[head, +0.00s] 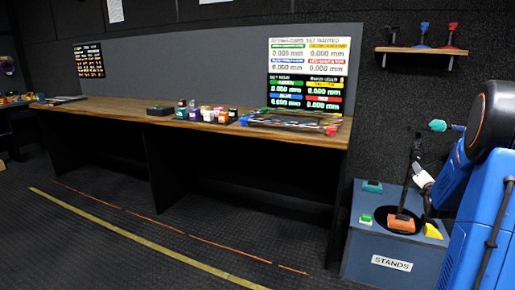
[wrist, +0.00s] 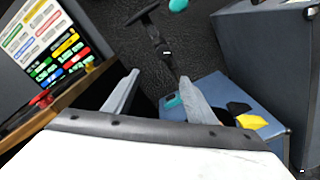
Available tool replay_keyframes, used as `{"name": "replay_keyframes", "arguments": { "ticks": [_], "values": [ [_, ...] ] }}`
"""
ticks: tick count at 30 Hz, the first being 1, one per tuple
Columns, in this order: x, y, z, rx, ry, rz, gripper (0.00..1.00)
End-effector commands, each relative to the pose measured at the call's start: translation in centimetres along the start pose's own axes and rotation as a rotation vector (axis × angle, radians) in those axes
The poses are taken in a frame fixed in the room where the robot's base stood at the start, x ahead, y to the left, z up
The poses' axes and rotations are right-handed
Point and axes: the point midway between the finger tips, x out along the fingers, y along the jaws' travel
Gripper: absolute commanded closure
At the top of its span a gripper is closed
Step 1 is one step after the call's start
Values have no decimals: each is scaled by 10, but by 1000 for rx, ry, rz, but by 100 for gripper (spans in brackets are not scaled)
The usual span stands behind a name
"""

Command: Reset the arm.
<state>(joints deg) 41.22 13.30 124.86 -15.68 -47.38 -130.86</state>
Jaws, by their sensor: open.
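My gripper (wrist: 160,77) shows in the wrist view with its two grey fingers spread apart and nothing between them.
The box labelled STANDS (head: 389,264) stands on the floor at the right. The long wooden bench (head: 110,108) holds small jars and a printed display board (head: 309,72). A wall shelf (head: 420,50) is at upper right. The floor before the bench is open.

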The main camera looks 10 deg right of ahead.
Motion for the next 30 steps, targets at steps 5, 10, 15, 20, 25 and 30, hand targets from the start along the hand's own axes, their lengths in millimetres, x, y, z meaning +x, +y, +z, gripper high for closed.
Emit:
{"name": "replay_keyframes", "arguments": {
  "ticks": [5, 10, 15, 20, 25, 30],
  "values": [
    [-31, 48, -19, 208, 85, -48, 49],
    [-75, 89, -44, 457, 174, -139, 49],
    [-128, 122, -69, 699, 246, -251, 49],
    [-186, 146, -92, 918, 297, -377, 49],
    [-253, 163, -115, 1138, 329, -532, 49],
    [-325, 171, -136, 1340, 335, -707, 49]
  ]
}}
